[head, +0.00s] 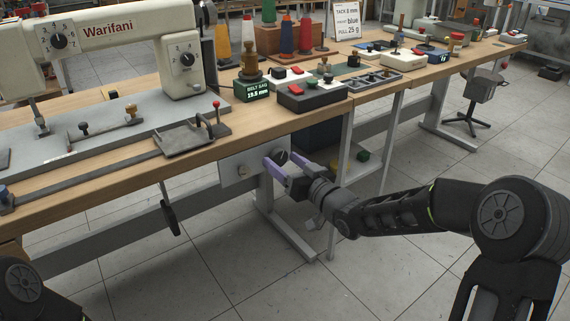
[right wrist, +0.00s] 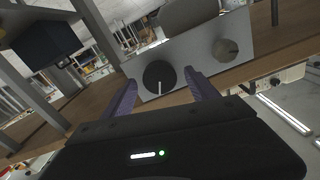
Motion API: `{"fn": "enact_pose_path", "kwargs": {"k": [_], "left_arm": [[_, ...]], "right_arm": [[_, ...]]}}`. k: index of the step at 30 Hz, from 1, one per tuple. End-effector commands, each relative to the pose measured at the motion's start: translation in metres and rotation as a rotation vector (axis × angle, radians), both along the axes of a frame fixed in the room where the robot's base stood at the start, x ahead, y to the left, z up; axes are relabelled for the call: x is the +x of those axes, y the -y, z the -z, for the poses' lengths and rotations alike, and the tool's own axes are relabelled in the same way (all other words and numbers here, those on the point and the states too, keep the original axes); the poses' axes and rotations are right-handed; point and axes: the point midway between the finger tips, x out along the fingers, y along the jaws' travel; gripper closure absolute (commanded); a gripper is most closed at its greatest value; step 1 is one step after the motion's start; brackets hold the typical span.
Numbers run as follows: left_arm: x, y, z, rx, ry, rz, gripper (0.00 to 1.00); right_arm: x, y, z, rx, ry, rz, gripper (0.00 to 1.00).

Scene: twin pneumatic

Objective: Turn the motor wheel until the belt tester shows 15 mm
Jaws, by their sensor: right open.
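The belt tester (head: 251,90) is a small dark-green box with a lit display on the table, below a brass-coloured weight. Its small digits seem to read 19.5 mm. A black round wheel (right wrist: 159,77) with a white pointer line, apparently the motor wheel, sits on a pale panel (head: 240,165) under the table edge. It shows partly in the head view (head: 282,156). My right gripper (head: 284,170) is open, its purple fingers reaching to either side of the black wheel. In the right wrist view (right wrist: 160,88) I cannot tell whether they touch it. My left gripper is out of view.
A paler knob (right wrist: 226,49) is on the same panel, beside the black wheel. The sewing machine (head: 110,40) stands on the wooden table above. Table legs stand behind my right gripper.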

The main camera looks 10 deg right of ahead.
Motion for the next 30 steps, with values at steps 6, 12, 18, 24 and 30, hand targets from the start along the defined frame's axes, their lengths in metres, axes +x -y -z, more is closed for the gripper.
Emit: {"fn": "enact_pose_path", "kwargs": {"k": [6,12,18,24,30], "left_arm": [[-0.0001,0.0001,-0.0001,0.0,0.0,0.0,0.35],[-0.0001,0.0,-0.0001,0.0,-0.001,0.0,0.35],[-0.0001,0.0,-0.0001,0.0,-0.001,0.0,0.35],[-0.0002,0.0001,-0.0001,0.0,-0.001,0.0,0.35],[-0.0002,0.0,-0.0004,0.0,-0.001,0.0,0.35]], "right_arm": [[-0.0003,0.0003,0.0,0.0,0.0,0.0,0.42],[-0.0004,0.0005,0.0001,0.0,0.0,0.0,0.58],[-0.0004,0.0004,0.0002,0.0,0.0,0.0,0.75],[-0.0005,0.0005,0.0003,0.0,0.0,0.0,0.91],[-0.0005,0.0005,0.0002,0.003,-0.002,0.0,0.94]]}}
